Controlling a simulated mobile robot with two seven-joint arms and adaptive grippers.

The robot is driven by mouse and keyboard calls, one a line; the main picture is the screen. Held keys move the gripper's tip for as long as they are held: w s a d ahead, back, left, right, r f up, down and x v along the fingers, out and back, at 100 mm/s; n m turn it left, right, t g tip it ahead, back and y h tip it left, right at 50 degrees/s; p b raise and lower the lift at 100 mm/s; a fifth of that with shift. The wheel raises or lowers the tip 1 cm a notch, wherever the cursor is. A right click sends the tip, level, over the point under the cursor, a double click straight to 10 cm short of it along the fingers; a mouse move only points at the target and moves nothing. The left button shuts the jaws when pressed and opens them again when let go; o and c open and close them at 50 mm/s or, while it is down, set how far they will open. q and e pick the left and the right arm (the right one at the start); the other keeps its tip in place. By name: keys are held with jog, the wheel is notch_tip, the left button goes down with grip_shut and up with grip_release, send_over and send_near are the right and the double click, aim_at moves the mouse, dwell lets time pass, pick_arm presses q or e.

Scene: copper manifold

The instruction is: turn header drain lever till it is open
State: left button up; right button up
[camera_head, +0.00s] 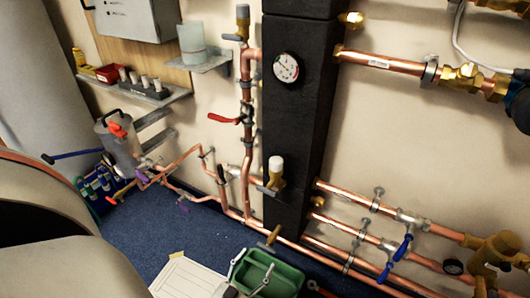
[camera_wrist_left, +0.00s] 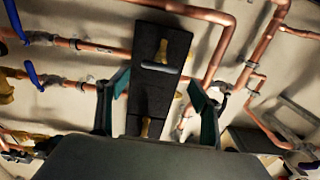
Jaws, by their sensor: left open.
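Low on the black column (camera_head: 292,130) is a brass valve (camera_head: 272,236) with a short handle, which I take for the header drain. Higher up is another brass valve with a white cap and grey lever (camera_head: 270,190). My left gripper (camera_head: 254,263) is at the bottom of the head view, below these valves, its fingers apart and empty. In the left wrist view, the column (camera_wrist_left: 150,100) shows between the spread teal fingers, with a brass valve and its grey lever (camera_wrist_left: 160,67). The lever lies across the column, apart from the fingers. My right gripper is not in view.
A green tub (camera_head: 288,282) and a white sheet (camera_head: 190,280) are on the blue floor. Copper pipes (camera_head: 345,195) with blue levers (camera_head: 403,247) run right of the column. A red lever (camera_head: 224,119) and a vertical pipe (camera_head: 246,100) stand left of it.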

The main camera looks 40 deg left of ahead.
aim_at(265, 249)
pick_arm(q)
jog(key=shift+b+x, duration=0.3)
jog(key=shift+x, duration=2.5)
jog(key=c, duration=1.1)
